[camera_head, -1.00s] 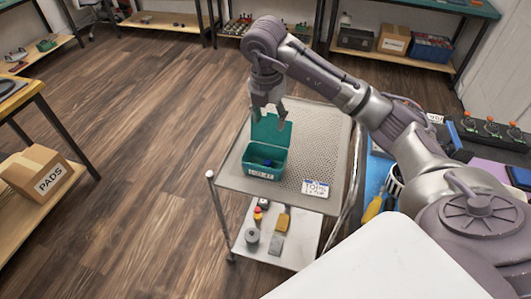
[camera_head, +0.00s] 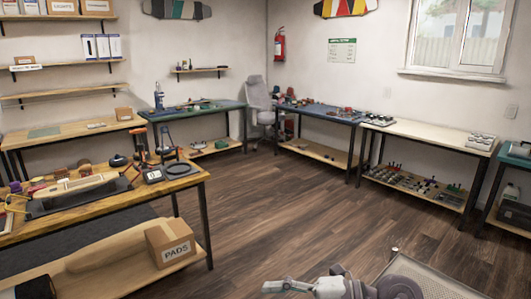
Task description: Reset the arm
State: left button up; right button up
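My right arm (camera_head: 400,287) shows only in part at the bottom right edge of the head view. Its grey links lie over the corner of the perforated metal cart top (camera_head: 438,284). A thin pale grey end part (camera_head: 290,285), possibly the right gripper, points left at the bottom edge. It is cut off and small, so I cannot tell whether the fingers are open or shut. I see nothing held in it. My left arm and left gripper are out of view. The teal box on the cart is out of view.
A wooden workbench (camera_head: 105,210) with tools stands at the left, a PADS carton (camera_head: 170,243) on its lower shelf. Green and blue (camera_head: 318,112) benches, a white bench (camera_head: 430,133) and a grey chair (camera_head: 260,100) line the far walls. The wooden floor (camera_head: 290,210) between is clear.

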notch_tip(320, 180, up, 7)
jog(key=m+t+y, duration=0.5)
jog(key=t, duration=0.1)
jog(key=w+d+r+m+t+h, duration=0.1)
jog(key=w+d+m+t+h, duration=0.2)
jog(key=d+m+t+h, duration=0.6)
jog(key=s+d+f+m+h, duration=0.1)
jog(key=d+f+m+h, duration=0.8)
jog(key=f+m+h, duration=0.35)
jog(key=s+d+f+m+g, duration=0.2)
jog(key=s+f+g, duration=0.7)
jog(key=f, duration=0.4)
jog(key=s+a+f+g+y, duration=0.1)
jog(key=s+f+g, duration=0.2)
jog(key=s, duration=0.4)
jog(key=s+a+f+g+y, duration=0.1)
jog(key=s+f+g, duration=0.15)
jog(key=s, duration=0.55)
notch_tip(320, 180, down, 26)
jog(key=s+d+f+g+p, duration=0.1)
jog(key=s+d+f+g, duration=0.1)
jog(key=s+f, duration=1.3)
jog(key=shift+s+d+f+n, duration=0.2)
jog(key=shift+s+d+n, duration=0.3)
jog(key=shift+s, duration=0.5)
